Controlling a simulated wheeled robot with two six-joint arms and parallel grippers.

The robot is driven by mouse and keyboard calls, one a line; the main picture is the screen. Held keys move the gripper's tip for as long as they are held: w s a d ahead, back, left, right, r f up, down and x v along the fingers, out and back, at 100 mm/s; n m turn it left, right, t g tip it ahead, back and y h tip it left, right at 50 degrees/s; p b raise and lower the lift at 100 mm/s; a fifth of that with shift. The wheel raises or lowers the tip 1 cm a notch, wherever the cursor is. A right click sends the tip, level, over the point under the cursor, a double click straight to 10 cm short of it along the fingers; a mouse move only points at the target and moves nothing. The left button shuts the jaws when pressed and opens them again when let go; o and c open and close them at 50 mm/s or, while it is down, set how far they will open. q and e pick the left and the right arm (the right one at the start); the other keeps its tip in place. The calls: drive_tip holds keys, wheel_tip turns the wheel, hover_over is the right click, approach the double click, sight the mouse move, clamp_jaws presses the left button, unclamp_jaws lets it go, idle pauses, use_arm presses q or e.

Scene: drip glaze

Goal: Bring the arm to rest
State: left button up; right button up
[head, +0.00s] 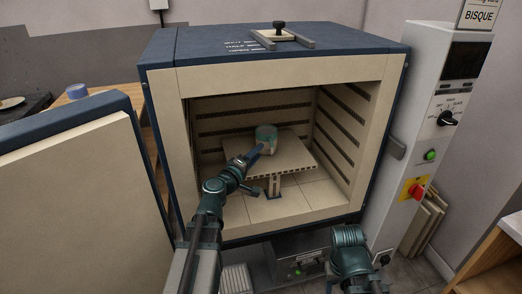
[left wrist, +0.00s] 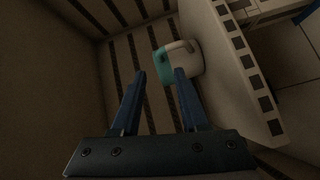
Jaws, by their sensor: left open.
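A mug (head: 266,132) with a teal glazed upper part and pale lower part stands on the kiln shelf (head: 293,160) inside the open kiln. My left gripper (head: 265,150) reaches into the kiln, in front of the mug. In the left wrist view its two blue fingers (left wrist: 160,78) are apart with nothing held between them. The mug (left wrist: 188,62) lies just beyond the fingertips there; the right finger overlaps its near edge, and whether they touch cannot be told. My right arm shows at the bottom right of the head view, but its jaws do not show.
The kiln door (head: 75,195) stands open at the left. The kiln walls (head: 340,130) and front frame (head: 165,130) surround my left arm. A control panel (head: 440,120) stands at the right. A blue pot (head: 77,91) sits on a wooden table behind the door.

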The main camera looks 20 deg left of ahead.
idle(0.3)
use_arm(q)
drive_tip(key=shift+d, duration=0.25)
drive_tip(key=s+d+f+m+g+h+p, duration=0.15)
drive_tip(key=s+d+m+g+p, duration=0.4)
drive_tip(key=d, duration=0.55)
drive_tip(key=s+d+r+m+g+h+p, duration=0.1)
drive_tip(key=s+d+m+g+h+p, duration=0.35)
drive_tip(key=d, duration=0.65)
drive_tip(key=s+a+m+g+y+p, duration=0.1)
drive_tip(key=s+m+g+y+p, duration=0.6)
drive_tip(key=s, duration=0.8)
drive_tip(key=y+p, duration=0.3)
drive_tip(key=p, duration=0.1)
drive_tip(key=shift+s+a+r+g, duration=0.2)
drive_tip(key=shift+s+g, duration=0.2)
